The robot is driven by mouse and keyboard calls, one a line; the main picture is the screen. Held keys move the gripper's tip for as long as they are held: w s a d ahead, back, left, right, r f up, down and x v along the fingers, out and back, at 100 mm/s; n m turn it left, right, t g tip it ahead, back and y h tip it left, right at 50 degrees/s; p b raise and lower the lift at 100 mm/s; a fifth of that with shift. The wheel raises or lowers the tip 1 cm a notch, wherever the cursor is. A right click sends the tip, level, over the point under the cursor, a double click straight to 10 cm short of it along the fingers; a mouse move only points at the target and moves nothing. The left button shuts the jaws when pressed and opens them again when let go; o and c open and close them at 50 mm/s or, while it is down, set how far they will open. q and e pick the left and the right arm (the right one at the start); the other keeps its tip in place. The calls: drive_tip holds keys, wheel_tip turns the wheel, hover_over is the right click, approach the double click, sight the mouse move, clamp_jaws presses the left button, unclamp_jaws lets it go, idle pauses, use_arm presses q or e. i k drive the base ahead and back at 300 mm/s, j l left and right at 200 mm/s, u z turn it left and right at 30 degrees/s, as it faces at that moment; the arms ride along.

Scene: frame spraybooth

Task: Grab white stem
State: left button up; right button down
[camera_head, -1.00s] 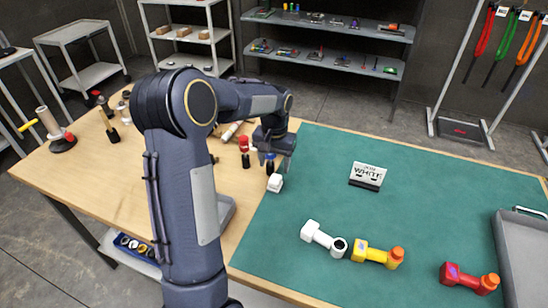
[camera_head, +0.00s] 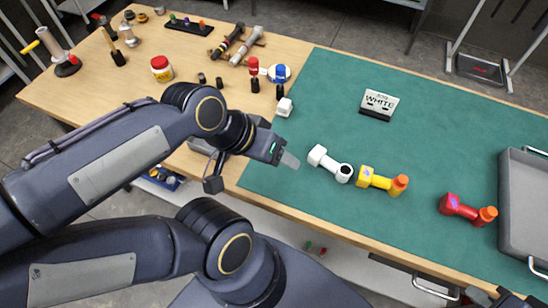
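The white stem piece (camera_head: 330,165) lies on the green mat in the head view. It has a block-like end at the upper left and a round end with a dark opening at the lower right.
A grey tray (camera_head: 525,210) is at right. Bottles with red (camera_head: 254,68) and blue (camera_head: 281,74) tops stand behind.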

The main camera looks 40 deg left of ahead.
sight(317, 156)
drive_tip(key=k+u, duration=0.4)
drive_tip(key=k+j+u, duration=0.15)
drive_tip(key=u, duration=0.25)
drive_tip(key=l+u, duration=0.3)
drive_tip(key=u, duration=0.15)
drive_tip(key=l+u, duration=0.3)
drive_tip(key=u, duration=0.15)
drive_tip(key=l+u, duration=0.45)
drive_tip(key=i+j, duration=0.05)
drive_tip(key=j, duration=0.05)
